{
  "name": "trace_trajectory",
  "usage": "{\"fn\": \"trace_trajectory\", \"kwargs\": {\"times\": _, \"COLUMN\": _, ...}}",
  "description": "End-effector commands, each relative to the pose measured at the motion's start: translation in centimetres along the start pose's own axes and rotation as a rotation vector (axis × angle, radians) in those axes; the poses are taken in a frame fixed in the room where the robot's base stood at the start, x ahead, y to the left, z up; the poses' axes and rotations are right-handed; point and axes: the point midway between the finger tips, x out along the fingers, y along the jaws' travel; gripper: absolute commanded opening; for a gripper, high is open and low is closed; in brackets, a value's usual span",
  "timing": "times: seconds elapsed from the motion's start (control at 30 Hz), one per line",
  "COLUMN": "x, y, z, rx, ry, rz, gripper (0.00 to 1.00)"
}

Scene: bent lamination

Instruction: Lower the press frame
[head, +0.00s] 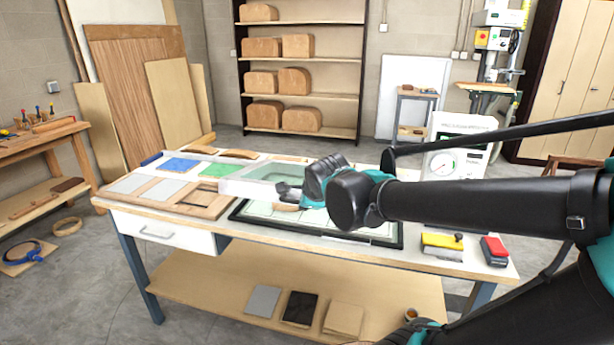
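The press frame (238,186) is a pale frame around a see-through greenish sheet. It appears raised above the black-edged press bed (372,240) on the workbench, over its back left part. A curved wooden piece shows partly at the bed, just below my gripper. My gripper (284,192) is at the right part of the frame's near side. Its fingers are small and partly hidden by my wrist, so I cannot tell whether they are closed on the frame. My arm hides the right part of the bed and perhaps some of the frame.
A board with pale and coloured sheets (186,206) lies at the bench's left. A white box with a gauge (458,140) stands behind right. A yellow item (442,245) and a red-and-black item (495,251) sit at the front right. Bench edge (300,258) is nearby.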

Motion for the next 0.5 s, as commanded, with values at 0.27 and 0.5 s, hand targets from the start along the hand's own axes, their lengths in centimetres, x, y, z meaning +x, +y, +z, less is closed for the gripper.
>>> {"fn": "trace_trajectory", "kwargs": {"times": 0.27, "x": 2.5, "y": 4.5, "z": -1.0, "rx": 0.001, "ry": -0.002, "rz": 0.003, "gripper": 0.00}}
{"fn": "trace_trajectory", "kwargs": {"times": 0.5, "x": 4.1, "y": 6.8, "z": -1.7, "rx": 0.000, "ry": -0.001, "rz": 0.001, "gripper": 0.00}}
